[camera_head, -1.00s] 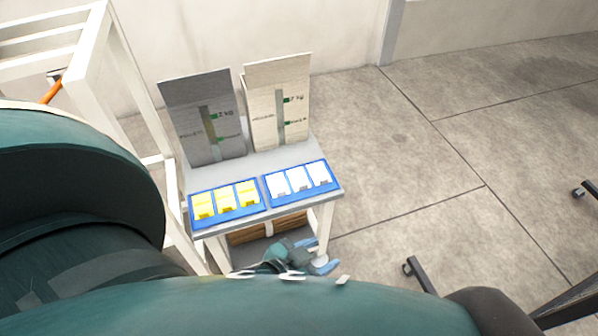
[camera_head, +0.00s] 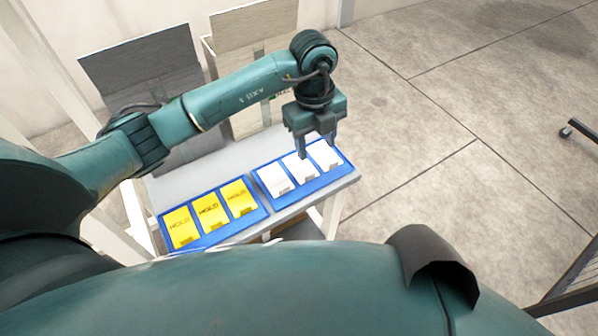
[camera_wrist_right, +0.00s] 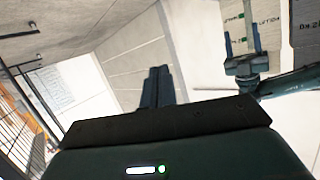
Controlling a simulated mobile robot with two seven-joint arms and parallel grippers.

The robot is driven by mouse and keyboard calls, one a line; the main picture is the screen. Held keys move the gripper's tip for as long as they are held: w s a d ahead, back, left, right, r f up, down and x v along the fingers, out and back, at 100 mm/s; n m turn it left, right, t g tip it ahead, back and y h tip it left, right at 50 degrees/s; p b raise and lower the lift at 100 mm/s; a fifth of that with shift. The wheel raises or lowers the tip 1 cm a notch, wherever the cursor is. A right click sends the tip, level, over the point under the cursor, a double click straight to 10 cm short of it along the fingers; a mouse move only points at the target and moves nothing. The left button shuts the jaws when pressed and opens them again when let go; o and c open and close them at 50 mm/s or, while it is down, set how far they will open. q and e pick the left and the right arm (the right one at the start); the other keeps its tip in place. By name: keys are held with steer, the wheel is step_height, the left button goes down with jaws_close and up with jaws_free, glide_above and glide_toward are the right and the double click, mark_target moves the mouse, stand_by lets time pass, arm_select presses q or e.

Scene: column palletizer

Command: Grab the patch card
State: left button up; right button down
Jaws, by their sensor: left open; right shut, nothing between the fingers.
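Three white cards (camera_head: 300,168) lie in a row on a blue mat at the right of a small table. Three yellow cards marked HOLD (camera_head: 210,211) lie on a second blue mat to their left. I cannot tell by lettering which is the patch card. My left gripper (camera_head: 317,147) is open and empty, pointing down above the white cards, near the middle and right ones. My right gripper (camera_wrist_right: 157,88) is shut and empty in the right wrist view, away from the table; it does not show in the head view.
Open concrete floor (camera_head: 430,130) lies to the right. A white frame stands at the left.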

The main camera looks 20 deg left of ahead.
arm_select(q)
steer(key=a+f+y, duration=0.1)
steer(key=a, duration=0.1)
steer(key=b, duration=0.1)
glide_above(310, 174)
steer(key=shift+n, duration=0.3)
steer(key=f, duration=0.6)
steer(key=shift+s+a, duration=0.1)
steer(key=shift+s, duration=0.2)
steer(key=shift+w+f+b, duration=0.15)
steer(key=shift+f+b, duration=0.15)
steer(key=shift+f, duration=1.15)
steer(key=shift+w+f+b, duration=0.15)
steer(key=shift+f+b, duration=0.1)
steer(key=shift+f, duration=1.15)
steer(key=shift+c, duration=0.3)
steer(key=c, duration=1)
